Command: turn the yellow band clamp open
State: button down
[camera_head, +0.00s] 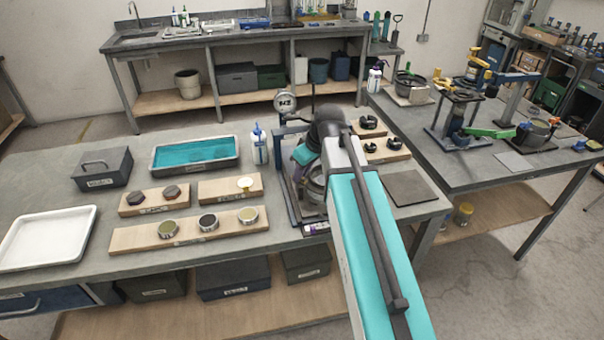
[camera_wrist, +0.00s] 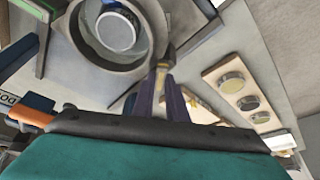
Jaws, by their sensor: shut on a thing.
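In the wrist view my gripper (camera_wrist: 165,78) reaches to the side of a round grey ring or pot (camera_wrist: 150,50) with a pale round piece (camera_wrist: 116,31) inside. Its two dark purple fingers are shut on a small tan-yellow piece (camera_wrist: 161,76) at the ring's edge, which looks like the band clamp's lever. The fingers cover much of it, so I cannot tell how far it is turned. In the head view my arm hides most of the ring and the fingertips; a dark blue frame (camera_head: 289,184) stands around them.
A plank with several round tins (camera_head: 208,221) lies left of the frame, with a teal-filled tray (camera_head: 195,153) behind. A white bottle (camera_head: 259,146) and a round gauge (camera_head: 285,103) stand close by. A grey plate (camera_head: 408,188) lies right of my arm.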

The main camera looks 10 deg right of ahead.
jog(key=m, duration=0.2)
jog(key=m+h, duration=0.1)
jog(key=m, duration=0.1)
jog(key=shift+s+a+t, duration=0.1)
jog(key=shift+a+t, duration=0.1)
jog(key=shift+t, duration=0.1)
jog(key=shift+a+m+h, duration=0.1)
jog(key=shift+m+h, duration=0.7)
jog(key=shift+m, duration=0.6)
jog(key=c, duration=1.8)
grip_release()
jog(key=shift+o, duration=0.2)
jog(key=shift+n, duration=0.4)
